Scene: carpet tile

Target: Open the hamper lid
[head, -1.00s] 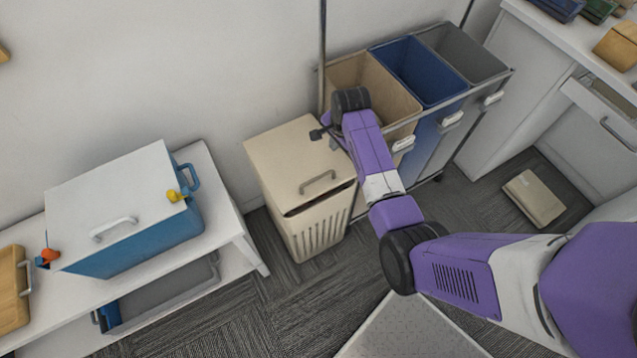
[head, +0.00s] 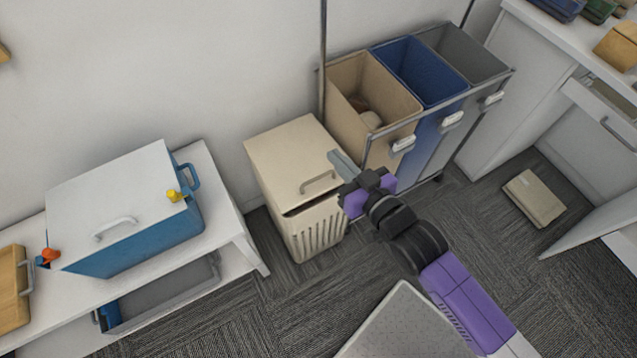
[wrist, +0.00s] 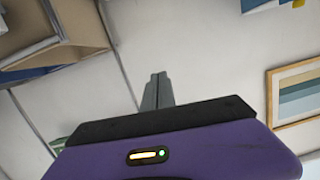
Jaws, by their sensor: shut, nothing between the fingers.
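The cream hamper (head: 312,231) stands against the wall between the low white bench and the sorting bins. A dark gap shows under the lid's front edge. My gripper (head: 333,155) is at the hamper's right side, close to the handle, with its fingers pointing up-left in the head view. Whether it touches the lid cannot be told. In the wrist view the fingers (wrist: 157,82) are together and empty. The hamper is not recognisable in that view.
A tan bin (head: 345,85), a blue bin (head: 415,70) and a grey bin (head: 465,50) stand in a metal frame to the right. A blue box (head: 150,240) with a white lid sits on the white bench (head: 225,225). Carpet (head: 290,300) in front is clear.

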